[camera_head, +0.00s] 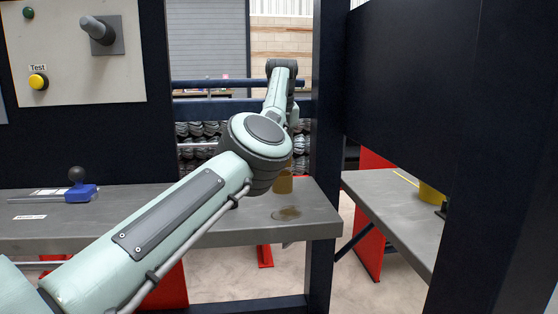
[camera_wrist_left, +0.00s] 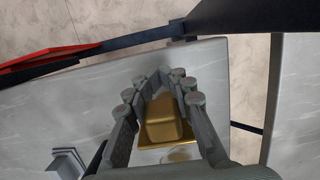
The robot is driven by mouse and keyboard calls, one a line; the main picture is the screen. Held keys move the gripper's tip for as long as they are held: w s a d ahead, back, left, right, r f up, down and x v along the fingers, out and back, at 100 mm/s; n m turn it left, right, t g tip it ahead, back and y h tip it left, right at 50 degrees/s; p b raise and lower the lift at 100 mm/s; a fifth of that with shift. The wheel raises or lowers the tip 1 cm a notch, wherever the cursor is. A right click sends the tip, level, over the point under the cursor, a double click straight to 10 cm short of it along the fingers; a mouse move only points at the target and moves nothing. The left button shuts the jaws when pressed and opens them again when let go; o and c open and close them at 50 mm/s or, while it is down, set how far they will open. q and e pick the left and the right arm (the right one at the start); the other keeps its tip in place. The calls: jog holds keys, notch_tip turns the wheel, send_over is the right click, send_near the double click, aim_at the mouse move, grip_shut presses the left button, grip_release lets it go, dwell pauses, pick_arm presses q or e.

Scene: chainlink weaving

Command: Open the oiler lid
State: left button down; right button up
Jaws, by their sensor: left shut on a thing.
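The oiler is a small brass-coloured box on the grey bench. In the head view only part of the oiler (camera_head: 284,185) shows, below my left arm. In the left wrist view the oiler (camera_wrist_left: 163,120) sits between the fingers of my left gripper (camera_wrist_left: 160,82), which is shut on it. In the head view my arm hides the left gripper. My right gripper is in neither view.
A dark post (camera_head: 325,130) rises close to the right. A second bench (camera_head: 385,205) carries another yellow part (camera_head: 431,194).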

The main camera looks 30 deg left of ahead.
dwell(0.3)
pick_arm(q)
jog(key=c, duration=1.2)
grip_release()
jog(key=shift+s+d+r, duration=0.15)
jog(key=shift+s+r, duration=0.05)
jog(key=shift+r, duration=1)
jog(key=shift+s+d+r, duration=0.1)
jog(key=shift+s+r, duration=0.05)
jog(key=shift+r, duration=1.1)
jog(key=shift+s+d+r, duration=0.15)
jog(key=shift+s+r, duration=0.05)
jog(key=shift+r, duration=1)
jog(key=shift+w, duration=0.1)
